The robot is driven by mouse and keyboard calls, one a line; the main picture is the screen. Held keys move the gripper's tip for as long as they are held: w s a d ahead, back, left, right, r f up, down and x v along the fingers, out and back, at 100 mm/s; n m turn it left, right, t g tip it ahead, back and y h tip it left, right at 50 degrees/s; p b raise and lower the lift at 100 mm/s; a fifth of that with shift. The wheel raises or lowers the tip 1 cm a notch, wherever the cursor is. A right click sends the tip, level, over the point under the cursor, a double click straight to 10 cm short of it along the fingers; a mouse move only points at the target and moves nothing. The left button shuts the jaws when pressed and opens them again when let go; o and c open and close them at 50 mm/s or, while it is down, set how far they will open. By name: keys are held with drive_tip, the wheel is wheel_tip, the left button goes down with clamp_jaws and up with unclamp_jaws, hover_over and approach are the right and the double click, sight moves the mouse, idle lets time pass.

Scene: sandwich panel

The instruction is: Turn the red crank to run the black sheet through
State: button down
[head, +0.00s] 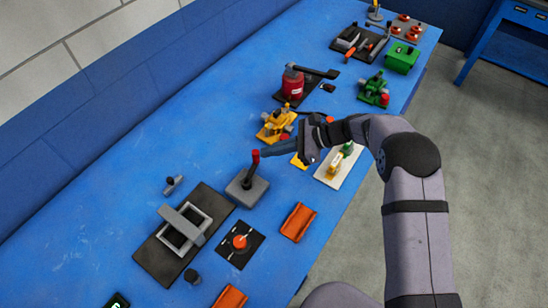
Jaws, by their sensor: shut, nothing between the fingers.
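My gripper (265,153) is shut and empty. Its fingertips are beside the red knob (256,156) on top of a black lever, which stands up from a grey block (247,189); I cannot tell whether they touch. I cannot tell for sure which part is the red crank. A green device (373,88) with a red part (385,99) sits farther back, away from my gripper. No black sheet is clearly identifiable; a dark flat plate (158,261) lies under a grey frame (205,207) in front.
The blue bench (110,170) is clear along its left side. A yellow device (274,124), a red canister (292,84) and a white board (329,175) stand near my arm. Orange trays (298,222) and a black square plate (227,251) lie nearer.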

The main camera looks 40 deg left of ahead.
drive_tip(key=s+a+n+g+h+b, duration=0.1)
drive_tip(key=s+a+b, duration=0.2)
drive_tip(key=a+b, duration=0.3)
drive_tip(key=a, duration=0.3)
drive_tip(key=shift+a+n+g, duration=0.2)
drive_tip(key=shift+n+g, duration=0.1)
drive_tip(key=shift+n, duration=0.1)
idle(1.4)
